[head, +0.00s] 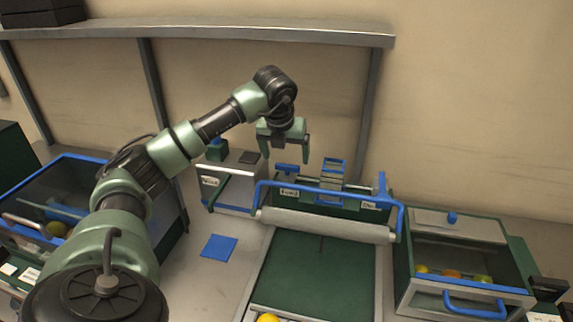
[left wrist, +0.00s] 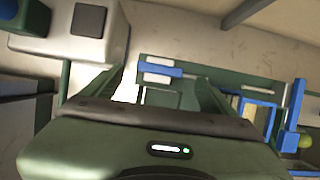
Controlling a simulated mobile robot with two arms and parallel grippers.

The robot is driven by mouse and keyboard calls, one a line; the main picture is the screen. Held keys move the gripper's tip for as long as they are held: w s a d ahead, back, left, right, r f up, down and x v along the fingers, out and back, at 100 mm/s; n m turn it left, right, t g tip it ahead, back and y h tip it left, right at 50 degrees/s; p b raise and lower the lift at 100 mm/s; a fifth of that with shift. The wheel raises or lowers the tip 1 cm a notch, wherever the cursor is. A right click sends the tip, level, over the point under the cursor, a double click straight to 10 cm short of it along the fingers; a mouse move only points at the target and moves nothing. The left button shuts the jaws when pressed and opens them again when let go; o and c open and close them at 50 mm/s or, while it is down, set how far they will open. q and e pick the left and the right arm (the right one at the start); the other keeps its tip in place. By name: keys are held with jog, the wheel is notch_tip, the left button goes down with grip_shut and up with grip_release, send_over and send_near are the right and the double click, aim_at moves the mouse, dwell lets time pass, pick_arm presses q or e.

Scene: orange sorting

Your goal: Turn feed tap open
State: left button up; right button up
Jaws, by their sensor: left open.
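The feed tap appears to be the small blue lever (head: 287,168) on the left end of the green machine behind the roller. A white label (head: 289,192) sits below it, too small to read surely. In the left wrist view a blue lever (left wrist: 160,68) lies on a green part, between and beyond the fingers. My left gripper (head: 284,155) is open, pointing down just above the lever, with nothing between its fingers. In the left wrist view its two fingers (left wrist: 152,92) stand apart. I cannot tell whether they touch the lever. My right gripper is not in view.
A blue rail (head: 325,187) and a pale roller (head: 325,226) stand in front of the machine. A white box (head: 236,187) is left of the tap. A fruit bin (head: 460,262) stands right, a blue-rimmed bin (head: 80,157) left. A shelf (head: 200,32) runs above.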

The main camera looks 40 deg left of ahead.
pick_arm(q)
jog(key=v, duration=0.3)
dwell(0.5)
